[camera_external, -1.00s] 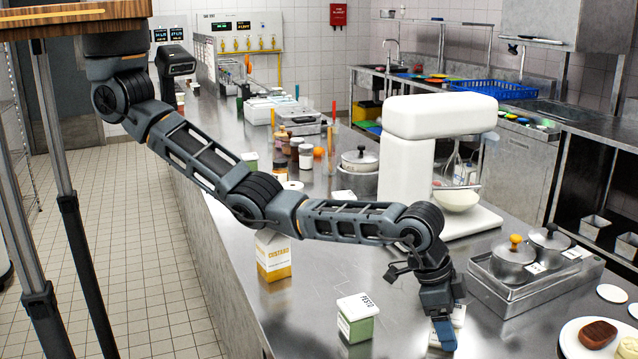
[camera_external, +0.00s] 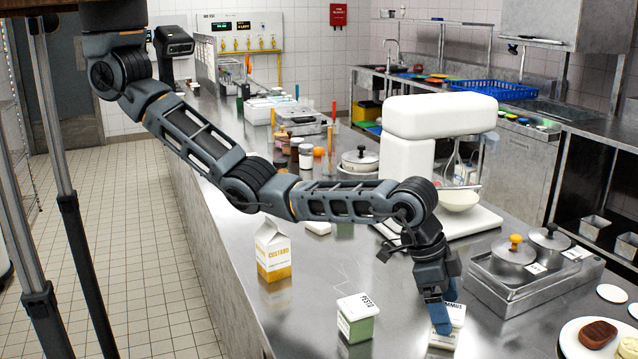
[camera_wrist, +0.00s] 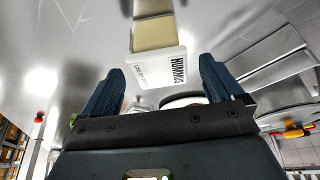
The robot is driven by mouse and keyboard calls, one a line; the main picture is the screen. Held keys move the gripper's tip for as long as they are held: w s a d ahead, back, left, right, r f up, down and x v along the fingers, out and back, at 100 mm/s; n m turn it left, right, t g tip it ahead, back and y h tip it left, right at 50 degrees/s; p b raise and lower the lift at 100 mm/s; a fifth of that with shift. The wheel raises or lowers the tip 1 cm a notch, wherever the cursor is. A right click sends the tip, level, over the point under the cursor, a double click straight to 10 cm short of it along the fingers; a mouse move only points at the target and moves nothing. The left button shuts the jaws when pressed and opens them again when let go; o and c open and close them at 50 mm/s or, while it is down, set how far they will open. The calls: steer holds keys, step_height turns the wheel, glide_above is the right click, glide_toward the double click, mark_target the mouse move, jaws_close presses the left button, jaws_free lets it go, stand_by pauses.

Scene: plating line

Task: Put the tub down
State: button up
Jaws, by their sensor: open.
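The hummus tub (camera_external: 456,316), with a white lid and black lettering, stands on the steel counter (camera_external: 400,335) at the lower right in the external view. My gripper (camera_external: 440,318) is beside it and partly covers it. In the wrist view the tub's labelled lid (camera_wrist: 160,67) shows ahead of the open fingers of my gripper (camera_wrist: 162,68), with clear gaps to both sides. Neither finger visibly presses on the tub. Whether the fingertips still overlap its near edge is hard to tell.
A pesto tub (camera_external: 357,322) stands to the left and a custard carton (camera_external: 273,257) farther back. A steel tray (camera_external: 520,301) with lidded pots is to the right, with a white mixer (camera_external: 408,150) behind. Plates of food lie at far right.

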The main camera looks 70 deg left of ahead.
steer(key=v, duration=0.7)
steer(key=shift+r+p, duration=0.3)
steer(key=shift+r, duration=0.05)
steer(key=shift+s+a, duration=0.1)
